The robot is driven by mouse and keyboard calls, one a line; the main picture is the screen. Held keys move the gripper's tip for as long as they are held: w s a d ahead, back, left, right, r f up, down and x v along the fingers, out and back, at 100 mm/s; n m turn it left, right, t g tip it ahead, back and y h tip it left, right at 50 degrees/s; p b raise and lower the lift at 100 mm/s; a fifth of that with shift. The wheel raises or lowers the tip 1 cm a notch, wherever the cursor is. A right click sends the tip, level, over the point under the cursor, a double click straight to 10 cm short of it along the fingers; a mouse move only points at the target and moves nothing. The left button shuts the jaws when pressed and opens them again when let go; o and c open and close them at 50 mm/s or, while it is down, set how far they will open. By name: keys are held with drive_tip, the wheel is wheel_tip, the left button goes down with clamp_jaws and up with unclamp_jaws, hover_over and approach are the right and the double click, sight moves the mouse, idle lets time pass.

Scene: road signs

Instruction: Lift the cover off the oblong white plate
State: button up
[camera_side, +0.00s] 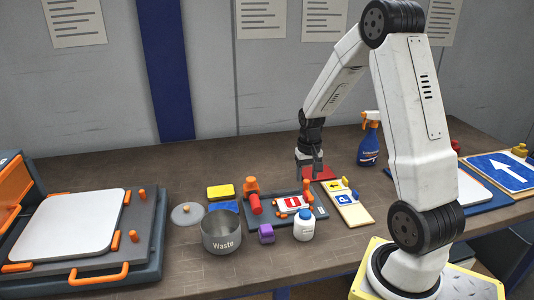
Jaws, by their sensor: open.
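My gripper (308,170) points down over the back middle of the table, beside or just above a flat red piece (325,173); I cannot tell if they touch. Its jaws are open and look empty. A small white plate with a red mark (291,203) lies in a dark fixture (262,220) with orange knobs, in front of my gripper. A larger white plate with rounded corners (70,225) lies in the orange and grey press at the left. Another white plate (472,188) is partly hidden behind my arm. I cannot tell which plate has the cover.
A metal Waste pot (221,233) stands front centre, with a grey lid (187,213) beside it. A cream board (352,212) with small signs, a blue spray bottle (369,143) and my arm limit the right.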

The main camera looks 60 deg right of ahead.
sight(296, 200)
drive_tip(key=shift+s+f, duration=0.1)
drive_tip(key=shift+f, duration=3.4)
clamp_jaws()
